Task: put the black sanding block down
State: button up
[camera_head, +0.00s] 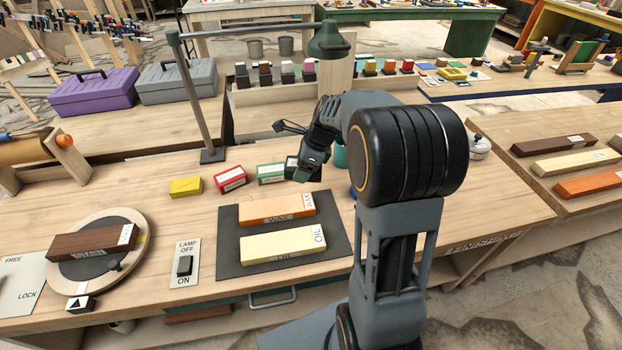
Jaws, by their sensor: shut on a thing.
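My gripper (304,172) is at the back middle of the workbench, at the right end of a row of small labelled blocks. It is shut on the black sanding block (291,166), which is mostly hidden behind the fingers. Only a dark edge with a pale label shows. I cannot tell whether the block touches the bench top. The green block (271,173) is close on its left. The red block (230,178) and the yellow block (186,186) are farther left.
A dark mat (228,258) with an orange WAX bar (277,207) and a pale OIL bar (283,244) lies in front. A lamp (196,90) stands behind the row. A teal cup (340,156) is right of my gripper, partly hidden by my arm. Bare bench shows left of the mat.

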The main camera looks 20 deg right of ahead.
jog(key=shift+d+r+m, duration=0.1)
jog(key=shift+m, duration=0.2)
jog(key=shift+w+d, duration=0.1)
jog(key=shift+w, duration=0.1)
jog(key=shift+m, duration=0.3)
jog(key=w+d+f, duration=0.2)
jog(key=w, duration=0.1)
jog(key=w+d+f, duration=0.2)
jog(key=w+f, duration=0.1)
jog(key=w, duration=0.1)
jog(key=w+d+f, duration=0.2)
jog(key=w+f, duration=0.1)
jog(key=shift+w+d+f+p, duration=0.25)
jog(key=shift+w+d+p, duration=0.05)
jog(key=shift+w+p, duration=0.1)
jog(key=shift+w+d+f, duration=0.15)
jog(key=shift+w+f, duration=0.1)
jog(key=shift+f, duration=0.15)
jog(key=shift+w+f, duration=0.15)
jog(key=shift+f, duration=1.55)
jog(key=shift+f, duration=0.15)
jog(key=o, duration=1)
jog(key=shift+c, duration=0.2)
